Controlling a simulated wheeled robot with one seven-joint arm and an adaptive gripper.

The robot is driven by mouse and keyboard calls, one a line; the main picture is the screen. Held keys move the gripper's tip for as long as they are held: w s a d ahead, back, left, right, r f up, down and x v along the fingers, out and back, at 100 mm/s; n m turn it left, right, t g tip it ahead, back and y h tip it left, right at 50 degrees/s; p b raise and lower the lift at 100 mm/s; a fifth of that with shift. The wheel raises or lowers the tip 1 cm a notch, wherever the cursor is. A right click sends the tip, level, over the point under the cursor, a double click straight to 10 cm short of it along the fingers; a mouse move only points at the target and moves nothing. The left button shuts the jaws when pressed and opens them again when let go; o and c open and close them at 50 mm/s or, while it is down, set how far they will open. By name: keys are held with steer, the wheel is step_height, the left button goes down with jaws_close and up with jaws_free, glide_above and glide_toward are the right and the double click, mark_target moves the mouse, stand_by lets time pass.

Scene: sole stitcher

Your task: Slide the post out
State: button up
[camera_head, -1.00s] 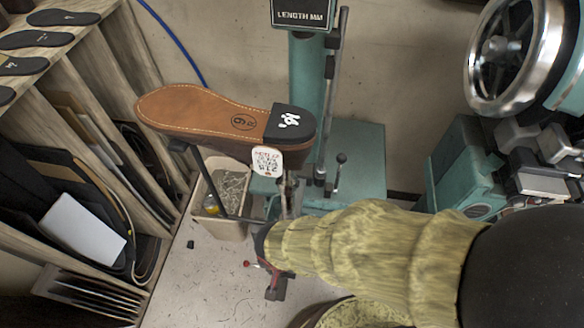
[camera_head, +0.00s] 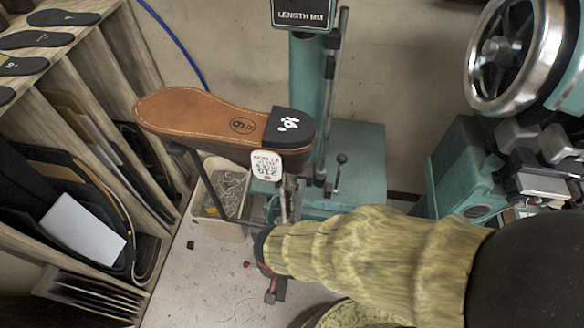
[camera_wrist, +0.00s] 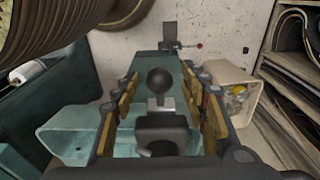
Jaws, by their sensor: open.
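A sole stitcher's teal column (camera_head: 308,120) stands on a teal base (camera_head: 362,140) beside a thin metal rod (camera_head: 336,90). A short lever with a black ball knob (camera_head: 341,159) rises from the base. A tan-soled shoe (camera_head: 215,118) is held sole-up at the left of the column, with a white tag (camera_head: 266,165). In the wrist view, my gripper (camera_wrist: 163,76) is open, its gold-padded fingers on both sides of a black ball knob (camera_wrist: 158,82) on a silver collar. I see no clear contact. I cannot tell which part is the post.
A bin of scraps (camera_head: 228,188) sits below the shoe; it also shows in the wrist view (camera_wrist: 233,80). A red-knobbed black lever (camera_head: 272,287) is near the floor. A shelf of soles (camera_head: 90,130) fills the left. A large handwheel (camera_head: 505,45) is at the upper right.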

steer(key=shift+o, duration=0.7)
step_height(320, 180, up, 7)
steer(key=s+p, duration=0.2)
steer(key=p, duration=0.3)
stand_by(0.3)
